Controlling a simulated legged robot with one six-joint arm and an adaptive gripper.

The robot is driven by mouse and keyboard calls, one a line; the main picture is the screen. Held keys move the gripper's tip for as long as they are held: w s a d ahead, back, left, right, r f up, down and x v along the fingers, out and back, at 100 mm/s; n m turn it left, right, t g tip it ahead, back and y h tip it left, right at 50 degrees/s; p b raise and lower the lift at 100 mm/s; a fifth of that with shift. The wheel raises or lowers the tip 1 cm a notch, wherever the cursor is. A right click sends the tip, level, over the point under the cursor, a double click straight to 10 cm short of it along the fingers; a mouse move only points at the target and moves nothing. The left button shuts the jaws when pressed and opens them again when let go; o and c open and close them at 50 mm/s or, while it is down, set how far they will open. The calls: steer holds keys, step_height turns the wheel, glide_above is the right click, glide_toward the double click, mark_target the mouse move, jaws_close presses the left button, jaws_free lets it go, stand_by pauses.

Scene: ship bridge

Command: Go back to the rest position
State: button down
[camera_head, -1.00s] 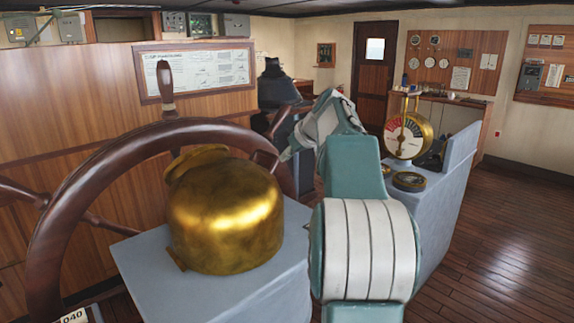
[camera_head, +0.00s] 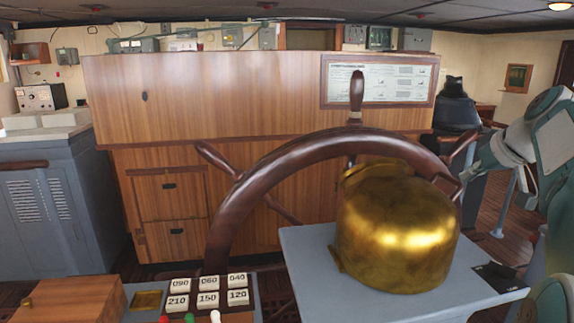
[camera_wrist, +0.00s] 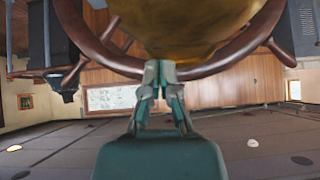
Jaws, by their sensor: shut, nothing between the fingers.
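My gripper (camera_head: 464,175) is at the right in the head view, at the end of my white and green arm. Its fingers point left, close to the wheel rim and the brass housing; I cannot tell whether they touch. The wrist view shows the two fingers of my gripper (camera_wrist: 158,68) together and empty. The large brown ship's wheel (camera_head: 268,165) stands at the centre, and its rim also crosses the top of the wrist view (camera_wrist: 92,42). The rounded brass housing (camera_head: 395,235) sits on a grey pedestal (camera_head: 310,255) in front of the wheel.
A wooden cabinet (camera_head: 225,95) stands behind the wheel, with a framed chart (camera_head: 395,85) at its right. A grey console (camera_head: 50,205) is at the left. A panel of numbered buttons (camera_head: 208,292) is at the bottom. Floor shows at the right, past the pedestal.

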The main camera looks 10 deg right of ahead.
steer(key=s+a+f+g, duration=0.1)
steer(key=s+a+f, duration=0.25)
steer(key=a, duration=0.65)
steer(key=s+a+f+g, duration=0.1)
steer(key=s+a+f, duration=0.25)
steer(key=a, duration=0.65)
steer(key=s+a+f+g, duration=0.1)
steer(key=s+a+f, duration=0.9)
steer(key=s+f, duration=0.3)
steer(key=shift+f, duration=0.8)
steer(key=shift+s, duration=0.1)
